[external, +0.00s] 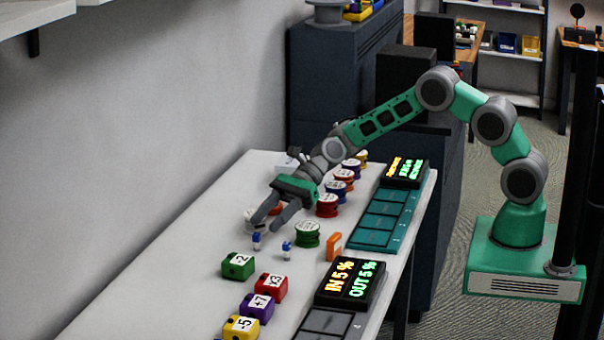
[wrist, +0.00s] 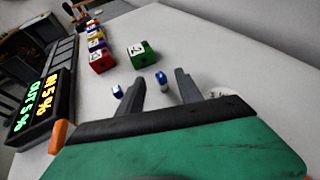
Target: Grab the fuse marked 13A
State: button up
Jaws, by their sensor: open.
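Two small blue-and-white pieces that look like fuses stand on the white table in front of my gripper (external: 266,223). The left one (external: 257,241) shows between my finger tips in the wrist view (wrist: 162,81). The other (external: 287,249) stands to its right, and in the wrist view (wrist: 117,92) it lies left of the left finger. Their markings are too small to read, so I cannot tell which is 13A. My gripper is open and empty, pointing down at a slant; its fingers also show in the wrist view (wrist: 160,84).
Several numbered blocks, among them a green one (external: 238,265) and a red one (external: 271,286), sit ahead. A green spool (external: 307,236) and an orange piece (external: 334,246) are close on the right. A lit display (external: 350,284) stands at the table's right edge.

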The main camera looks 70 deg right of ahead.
aim_at(256, 234)
jog(key=x, duration=0.5)
jog(key=shift+f, duration=0.5)
jog(key=shift+c, duration=0.3)
grip_shut()
